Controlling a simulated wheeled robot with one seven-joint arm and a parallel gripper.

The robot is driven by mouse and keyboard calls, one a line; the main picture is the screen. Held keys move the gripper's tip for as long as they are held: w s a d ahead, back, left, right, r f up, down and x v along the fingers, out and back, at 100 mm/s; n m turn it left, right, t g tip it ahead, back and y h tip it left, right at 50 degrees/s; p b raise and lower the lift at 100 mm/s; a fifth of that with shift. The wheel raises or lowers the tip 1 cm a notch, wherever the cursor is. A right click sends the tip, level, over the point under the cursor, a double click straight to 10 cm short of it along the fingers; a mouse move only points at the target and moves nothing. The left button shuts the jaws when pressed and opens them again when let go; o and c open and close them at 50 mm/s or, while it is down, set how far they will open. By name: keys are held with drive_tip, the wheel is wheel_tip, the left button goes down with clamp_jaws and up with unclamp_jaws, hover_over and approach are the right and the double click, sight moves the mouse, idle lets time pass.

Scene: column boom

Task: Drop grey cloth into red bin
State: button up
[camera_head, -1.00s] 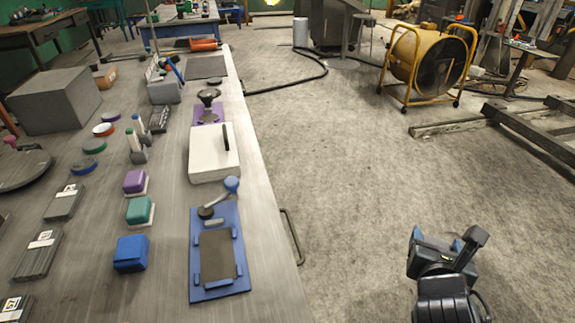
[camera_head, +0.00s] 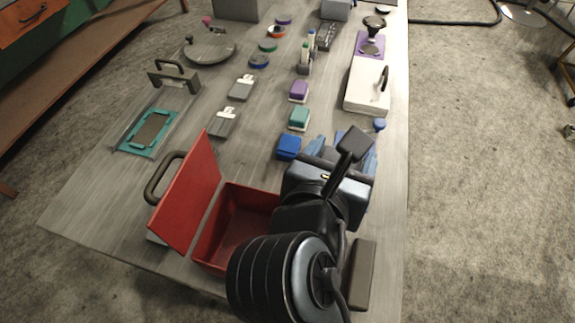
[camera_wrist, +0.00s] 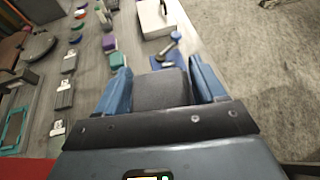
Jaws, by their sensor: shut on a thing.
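The red bin (camera_head: 212,248) stands near the table's front edge in the head view, left of my gripper. Its red lid (camera_head: 190,190) is tipped up on the left, so the top is open and the inside looks empty where I see it. My gripper (camera_wrist: 162,82) has its blue fingers on both sides of a grey cloth (camera_wrist: 162,92) in the wrist view, and is shut on it. In the head view my gripper (camera_head: 342,150) is over the table, right of and beyond the bin.
A blue block (camera_head: 289,147), teal block (camera_head: 299,117) and purple block (camera_head: 299,90) stand beyond the bin. A white box (camera_head: 366,85) is at the right edge. A dark block (camera_head: 361,272) lies right of my arm. A teal frame (camera_head: 150,133) lies far left.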

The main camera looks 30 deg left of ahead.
drive_tip(key=s+a+r+n+y, duration=0.15)
drive_tip(key=s+a+r, duration=0.25)
drive_tip(key=s+a, duration=0.55)
wheel_tip(320, 180, down, 6)
drive_tip(key=s+d+b, duration=0.1)
drive_tip(key=d+b, duration=0.1)
drive_tip(key=b, duration=0.7)
drive_tip(key=shift+s+g, duration=0.2)
drive_tip(key=shift+g, duration=0.1)
drive_tip(key=shift+r+y, duration=0.15)
drive_tip(key=shift+y, duration=0.1)
drive_tip(key=o, duration=1.1)
drive_tip(key=v, duration=0.8)
drive_tip(key=shift+p, duration=0.35)
